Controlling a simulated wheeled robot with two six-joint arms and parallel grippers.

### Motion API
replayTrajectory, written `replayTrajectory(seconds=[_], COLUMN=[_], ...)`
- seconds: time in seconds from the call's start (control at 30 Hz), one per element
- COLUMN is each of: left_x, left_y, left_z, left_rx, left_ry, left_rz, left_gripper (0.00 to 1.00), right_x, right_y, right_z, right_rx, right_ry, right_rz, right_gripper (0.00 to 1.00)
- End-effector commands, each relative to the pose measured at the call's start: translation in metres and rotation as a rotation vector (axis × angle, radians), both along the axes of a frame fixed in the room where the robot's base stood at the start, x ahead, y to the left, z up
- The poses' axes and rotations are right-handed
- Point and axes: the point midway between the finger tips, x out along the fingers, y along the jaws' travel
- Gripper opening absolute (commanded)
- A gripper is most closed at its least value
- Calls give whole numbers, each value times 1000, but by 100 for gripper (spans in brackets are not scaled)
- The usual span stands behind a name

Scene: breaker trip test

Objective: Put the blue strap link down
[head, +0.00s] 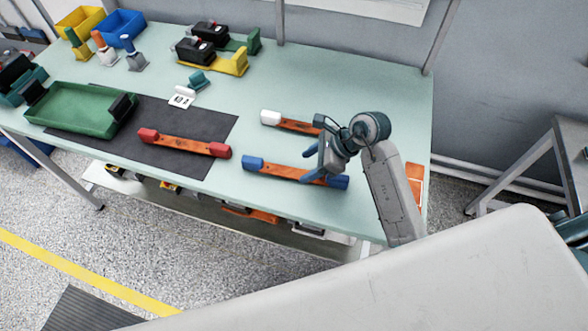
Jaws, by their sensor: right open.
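The blue strap link (285,171), an orange bar with blue ends, lies flat on the pale green bench near its front edge. My right gripper (311,166) is open, with blue fingertips just above and beside the link's right half; whether they touch it I cannot tell. The red strap link (182,145), with red ends, lies across the dark mat's right part. The white strap link (292,124) lies farther back, its right end by my right wrist. My left gripper is out of view.
A white card (181,97) with a teal holder stands behind the mat. Yellow (83,19) and blue bins (121,22) and several clamps stand at the back. The bench (240,188) has clear room between links.

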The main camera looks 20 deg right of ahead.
Motion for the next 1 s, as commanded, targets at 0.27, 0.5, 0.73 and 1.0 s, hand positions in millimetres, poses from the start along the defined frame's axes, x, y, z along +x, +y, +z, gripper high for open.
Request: replayTrajectory(seconds=[0.27, 0.5, 0.73, 1.0], left_x=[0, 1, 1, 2], left_y=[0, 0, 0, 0], left_z=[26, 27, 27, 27], left_rx=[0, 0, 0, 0], left_ry=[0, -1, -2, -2], left_rz=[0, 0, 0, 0], left_gripper=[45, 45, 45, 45], right_x=[11, 13, 13, 14], right_y=[21, 26, 25, 25], right_z=[-28, -39, -39, -38], right_rx=[5, 0, 2, 2], right_ry=[6, 1, 1, 0], right_rz=[-2, -1, -1, -1], right_gripper=[59, 59, 35, 0])
